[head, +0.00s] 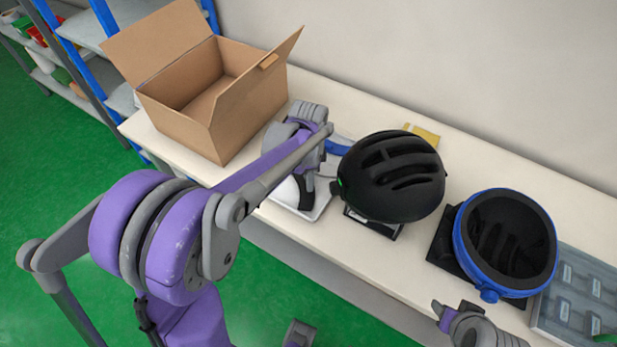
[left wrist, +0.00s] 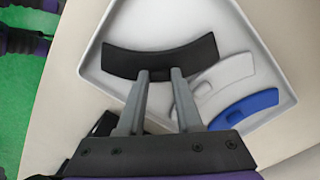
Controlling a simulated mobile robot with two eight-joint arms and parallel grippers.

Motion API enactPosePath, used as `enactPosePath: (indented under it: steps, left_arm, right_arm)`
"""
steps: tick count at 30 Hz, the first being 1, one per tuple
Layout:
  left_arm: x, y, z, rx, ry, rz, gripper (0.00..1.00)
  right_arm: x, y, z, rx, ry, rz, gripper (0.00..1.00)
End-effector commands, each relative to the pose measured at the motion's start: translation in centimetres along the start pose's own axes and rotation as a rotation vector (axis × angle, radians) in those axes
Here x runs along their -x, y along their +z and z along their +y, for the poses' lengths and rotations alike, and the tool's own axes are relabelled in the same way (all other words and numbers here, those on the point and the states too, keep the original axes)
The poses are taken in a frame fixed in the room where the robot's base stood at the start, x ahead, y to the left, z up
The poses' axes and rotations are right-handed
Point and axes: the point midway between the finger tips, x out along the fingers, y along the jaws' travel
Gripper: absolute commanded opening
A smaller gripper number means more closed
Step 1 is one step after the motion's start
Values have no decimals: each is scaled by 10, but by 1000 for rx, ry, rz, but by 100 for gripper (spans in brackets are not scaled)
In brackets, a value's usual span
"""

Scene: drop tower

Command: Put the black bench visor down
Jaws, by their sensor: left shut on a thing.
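My left gripper (left wrist: 161,76) is shut on the black bench visor (left wrist: 190,56), a curved dark strip. The visor is over the far part of a white tray (left wrist: 92,62); I cannot tell whether it touches the tray floor. A white visor (left wrist: 222,90) and a blue visor (left wrist: 245,105) lie nearer in the tray, to the right of the fingers. In the head view my left arm hides much of the tray (head: 318,211). My right gripper (head: 450,312) shows only partly at the bottom of the head view, and its jaws are unclear.
An open cardboard box (head: 185,118) stands left of the tray on the bench. A black helmet (head: 391,178) sits on a stand to its right. Farther right are an upturned blue-rimmed helmet (head: 462,243) and a grey compartment tray (head: 575,290). A yellow item (head: 425,135) lies behind the black helmet.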

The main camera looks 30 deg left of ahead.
Motion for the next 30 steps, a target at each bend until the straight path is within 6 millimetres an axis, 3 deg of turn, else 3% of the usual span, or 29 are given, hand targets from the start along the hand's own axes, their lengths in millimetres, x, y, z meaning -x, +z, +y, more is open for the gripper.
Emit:
enactPosePath:
  steps: [6,7,12,23,30]
  left_arm:
    - [-4,0,0,0,0,0,7]
    - [-4,0,0,0,0,0,38]
    - [-3,0,0,0,0,0,64]
    - [4,0,0,0,0,0,64]
    - [47,0,0,1,0,0,64]
  right_arm:
    - [-3,2,0,0,0,-1,50]
    - [-3,2,0,0,0,-1,50]
    - [-2,2,0,0,0,-1,50]
    - [1,-1,0,0,0,1,50]
    - [5,-4,0,0,0,2,50]
